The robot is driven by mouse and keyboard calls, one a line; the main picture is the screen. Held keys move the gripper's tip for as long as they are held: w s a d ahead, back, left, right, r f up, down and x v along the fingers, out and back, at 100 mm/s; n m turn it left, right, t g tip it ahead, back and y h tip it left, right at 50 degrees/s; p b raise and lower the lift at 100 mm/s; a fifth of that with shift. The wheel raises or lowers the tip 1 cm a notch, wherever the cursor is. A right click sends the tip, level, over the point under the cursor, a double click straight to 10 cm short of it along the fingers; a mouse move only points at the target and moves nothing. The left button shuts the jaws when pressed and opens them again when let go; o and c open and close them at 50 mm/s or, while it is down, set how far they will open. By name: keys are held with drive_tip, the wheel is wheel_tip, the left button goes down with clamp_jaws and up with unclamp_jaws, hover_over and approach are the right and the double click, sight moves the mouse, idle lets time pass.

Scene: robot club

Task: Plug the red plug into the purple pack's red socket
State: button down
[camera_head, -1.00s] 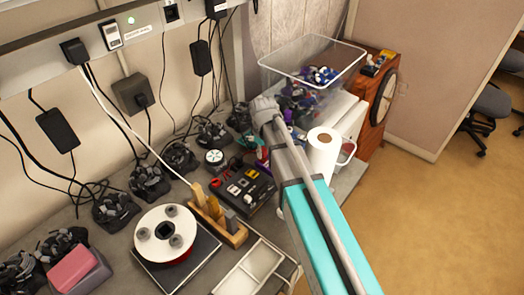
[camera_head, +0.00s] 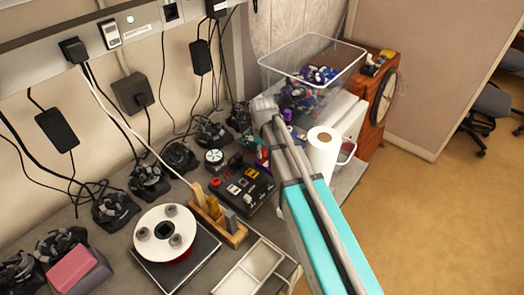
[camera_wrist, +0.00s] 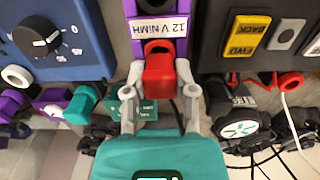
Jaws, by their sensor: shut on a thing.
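In the wrist view, my gripper (camera_wrist: 160,88) has its two grey fingers closed on the sides of the red plug (camera_wrist: 159,73). The purple pack (camera_wrist: 136,10), with a white "12 V NiMH" label, stands straight ahead, at the top of the view. A red rim with a dark opening, seemingly the red socket (camera_wrist: 158,45), shows just below the label. The plug is lined up with it and overlaps its lower part. I cannot tell whether the plug touches the socket or enters it. In the head view my arm hides most of this spot.
A blue box with a knob (camera_wrist: 60,45) stands left of the pack, and a black switch box (camera_wrist: 215,40) stands right. Purple, teal, red and black connectors and cables lie around. In the head view, a clear bin (camera_head: 325,70) and a paper roll (camera_head: 322,155) stand near my arm.

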drive_tip(key=shift+f+b, duration=0.7)
idle(1.8)
drive_tip(key=shift+c, duration=1.8)
unclamp_jaws()
drive_tip(key=shift+r, duration=0.1)
